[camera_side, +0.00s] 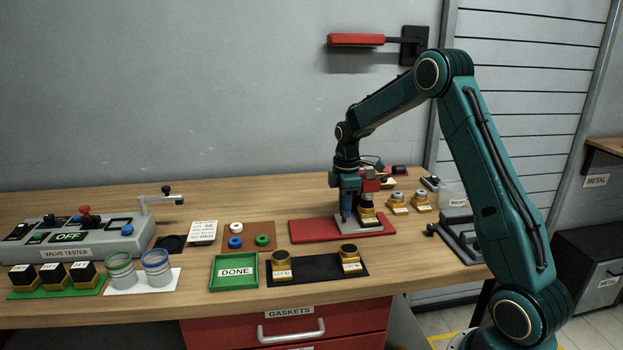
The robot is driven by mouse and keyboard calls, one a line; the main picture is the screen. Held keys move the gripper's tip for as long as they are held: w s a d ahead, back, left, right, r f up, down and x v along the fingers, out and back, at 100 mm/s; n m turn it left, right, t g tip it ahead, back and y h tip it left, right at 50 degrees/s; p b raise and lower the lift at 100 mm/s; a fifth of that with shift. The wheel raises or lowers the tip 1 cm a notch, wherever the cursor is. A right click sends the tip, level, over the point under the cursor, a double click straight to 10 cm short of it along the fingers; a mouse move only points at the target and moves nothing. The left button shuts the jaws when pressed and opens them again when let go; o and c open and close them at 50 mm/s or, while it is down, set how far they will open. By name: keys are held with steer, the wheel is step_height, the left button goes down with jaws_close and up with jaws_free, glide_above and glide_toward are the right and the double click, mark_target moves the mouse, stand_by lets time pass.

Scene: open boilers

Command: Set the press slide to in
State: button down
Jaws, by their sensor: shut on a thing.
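The press has a long red base (309,231) at the middle right of the bench and a red head (370,185) above its right end. A light grey plate, the press slide (366,225), lies on the right part of the base. A black and brass part (367,213) stands on the slide, under the head. My gripper (346,217) points down at the slide's left end, just left of that part. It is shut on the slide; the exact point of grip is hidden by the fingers.
Brass parts (398,204) stand right of the press, and a dark grey fixture (461,238) is farther right. A black mat (317,269) with two brass parts and a green DONE tray (234,283) lie in front. The valve tester (76,240) is at left.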

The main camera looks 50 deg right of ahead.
steer(key=shift+s+d, duration=0.2)
steer(key=c, duration=1.2)
jaws_free()
steer(key=shift+r, duration=0.1)
steer(key=shift+r, duration=0.5)
step_height(320, 180, up, 13)
steer(key=shift+f, duration=0.15)
